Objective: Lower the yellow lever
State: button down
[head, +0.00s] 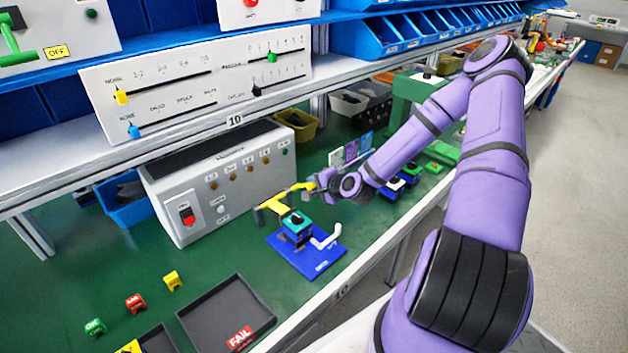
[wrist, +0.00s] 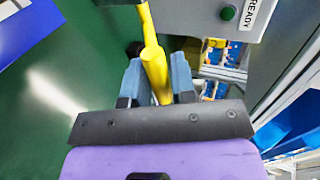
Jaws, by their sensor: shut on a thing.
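The yellow lever (head: 287,197) is in the middle of the head view, just above a blue base plate (head: 318,263) that bears a teal and black switch body (head: 296,226) and a white handle (head: 328,238). My gripper (head: 316,189) is at the lever's right end. In the wrist view, the lever (wrist: 152,58) runs down from the top edge into my gripper (wrist: 155,82). The two blue-grey fingers are shut on it, one on each side. How the lever joins the switch is hard to see.
A grey control box (head: 225,180) stands behind the lever, with buttons and a red switch. A black tray (head: 228,318) lies at the front left, near small green, red and yellow blocks. A shelf (head: 60,175) with slider panels hangs above.

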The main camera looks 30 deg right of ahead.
jog(key=shift+s+f, duration=0.45)
jog(key=shift+f, duration=0.4)
jog(key=shift+d+f, duration=0.1)
jog(key=c, duration=0.9)
grip_release()
jog(key=shift+s, duration=0.15)
jog(key=v, duration=1)
jog(key=shift+s+d+r, duration=0.1)
jog(key=shift+s+r, duration=0.15)
